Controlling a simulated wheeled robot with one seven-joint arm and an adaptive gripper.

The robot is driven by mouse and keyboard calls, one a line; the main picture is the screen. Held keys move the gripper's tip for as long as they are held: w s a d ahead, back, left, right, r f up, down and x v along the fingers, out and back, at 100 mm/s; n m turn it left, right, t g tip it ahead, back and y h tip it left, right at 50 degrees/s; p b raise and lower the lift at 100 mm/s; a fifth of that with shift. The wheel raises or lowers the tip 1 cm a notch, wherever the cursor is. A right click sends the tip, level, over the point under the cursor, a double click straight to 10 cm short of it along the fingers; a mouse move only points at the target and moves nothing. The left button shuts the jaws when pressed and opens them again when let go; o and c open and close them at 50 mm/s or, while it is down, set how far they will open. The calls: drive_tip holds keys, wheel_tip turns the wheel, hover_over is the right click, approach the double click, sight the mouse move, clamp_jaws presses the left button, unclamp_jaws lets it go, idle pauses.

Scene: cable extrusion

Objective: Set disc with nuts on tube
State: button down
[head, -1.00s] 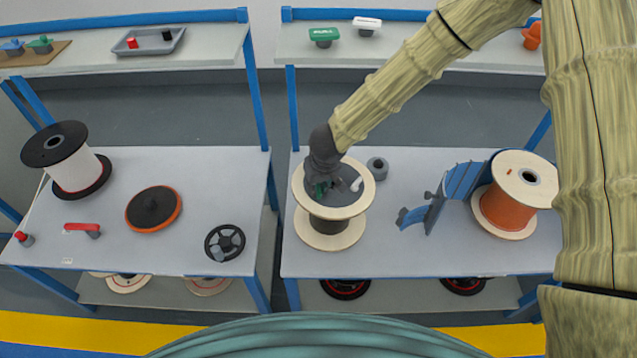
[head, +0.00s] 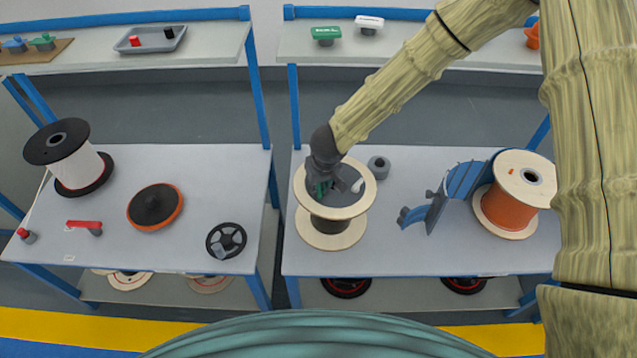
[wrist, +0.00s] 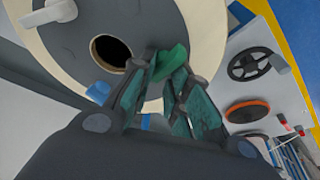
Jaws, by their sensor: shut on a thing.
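A spool (head: 331,243) with pale flanges and a dark core stands upright on the right table. Its top has a dark grey round disc (head: 345,196) inside a pale rim. In the wrist view the disc (wrist: 62,55) has a dark central hole (wrist: 110,50), a light grey raised piece (wrist: 52,14) and a small blue piece (wrist: 98,91). My gripper (head: 324,187) is over the left part of the disc. In the wrist view my gripper (wrist: 168,72) is shut on a green piece (wrist: 171,62) beside the hole. Whether this piece touches the disc cannot be told.
A grey ring (head: 378,167) lies behind the spool. A blue curved rack (head: 455,190) and an orange spool (head: 507,207) stand to its right. The left table holds a black spoked wheel (head: 226,241), an orange-edged disc (head: 155,207) and a white spool (head: 75,165).

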drive_tip(key=shift+f, duration=0.45)
drive_tip(key=c, duration=1.6)
unclamp_jaws()
drive_tip(key=shift+c, duration=0.2)
drive_tip(key=p+v, duration=1)
drive_tip(key=v, duration=0.1)
drive_tip(key=shift+p, duration=0.3)
